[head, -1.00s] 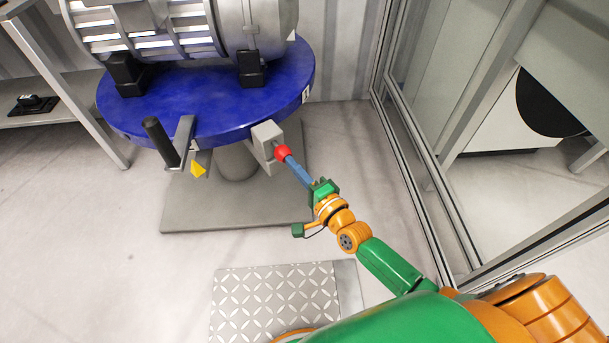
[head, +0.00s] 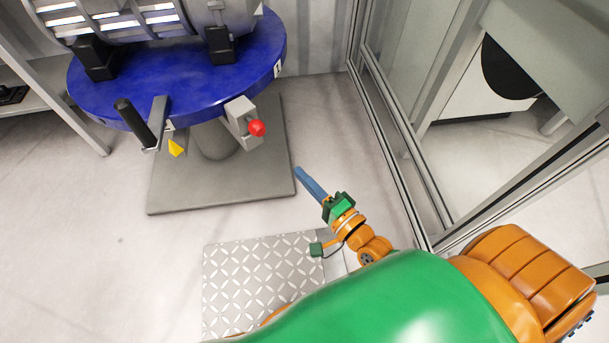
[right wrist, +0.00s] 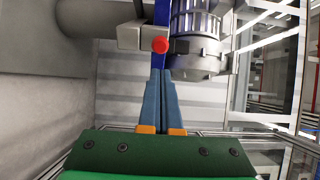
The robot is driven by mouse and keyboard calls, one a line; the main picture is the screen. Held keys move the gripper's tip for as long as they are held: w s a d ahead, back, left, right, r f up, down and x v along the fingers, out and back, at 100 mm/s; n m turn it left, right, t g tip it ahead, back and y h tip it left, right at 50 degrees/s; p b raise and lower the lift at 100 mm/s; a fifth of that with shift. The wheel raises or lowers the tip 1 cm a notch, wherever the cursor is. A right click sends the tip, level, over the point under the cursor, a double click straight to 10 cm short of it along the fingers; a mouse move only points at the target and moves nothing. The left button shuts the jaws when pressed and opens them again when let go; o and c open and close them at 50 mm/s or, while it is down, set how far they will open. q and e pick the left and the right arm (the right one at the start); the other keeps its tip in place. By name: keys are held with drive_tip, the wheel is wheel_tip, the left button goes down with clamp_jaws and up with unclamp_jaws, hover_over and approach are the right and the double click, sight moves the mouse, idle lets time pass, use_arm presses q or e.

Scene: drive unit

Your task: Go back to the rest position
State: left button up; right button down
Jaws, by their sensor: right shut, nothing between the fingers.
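My right gripper (head: 298,171) has long blue fingers, which are shut with nothing between them. In the head view it is over the floor, below and to the right of the red knob (head: 257,128) on a grey block at the edge of the blue round table (head: 180,100). There is a clear gap between the fingertips and the knob. In the right wrist view the closed fingers (right wrist: 160,74) point up towards the red knob (right wrist: 160,45). My left gripper is not in view.
The drive unit (head: 110,22) stands on the blue table. A black-handled crank (head: 134,122) and a yellow pointer (head: 176,148) are at its front edge. A metal-framed glass panel (head: 400,150) stands to the right. A tread plate (head: 250,275) lies below; the floor at left is clear.

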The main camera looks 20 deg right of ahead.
drive_tip(key=s+d+f+n+g+h, duration=0.1)
drive_tip(key=s+d+f+n+g, duration=0.2)
drive_tip(key=f, duration=0.6)
drive_tip(key=s+d+f+n+g+h, duration=0.1)
drive_tip(key=s+f+n+g+h, duration=0.25)
drive_tip(key=f, duration=0.65)
drive_tip(key=s+d+f+n+g, duration=0.3)
drive_tip(key=s+f+n+g, duration=0.6)
drive_tip(key=s+f, duration=0.55)
use_arm(q)
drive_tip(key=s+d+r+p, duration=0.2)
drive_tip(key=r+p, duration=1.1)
drive_tip(key=p, duration=0.1)
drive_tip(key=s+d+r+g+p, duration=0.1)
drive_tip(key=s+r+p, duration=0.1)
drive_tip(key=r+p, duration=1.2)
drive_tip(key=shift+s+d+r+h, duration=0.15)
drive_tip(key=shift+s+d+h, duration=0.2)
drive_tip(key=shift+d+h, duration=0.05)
use_arm(e)
drive_tip(key=s+a+r+n, duration=0.1)
drive_tip(key=s+r, duration=0.3)
drive_tip(key=r, duration=1)
drive_tip(key=s+a+r+n, duration=0.1)
drive_tip(key=s+r, duration=0.3)
drive_tip(key=r, duration=1)
drive_tip(key=shift+s+a+g, duration=0.15)
drive_tip(key=shift+a+g, duration=0.2)
drive_tip(key=shift+g, duration=0.1)
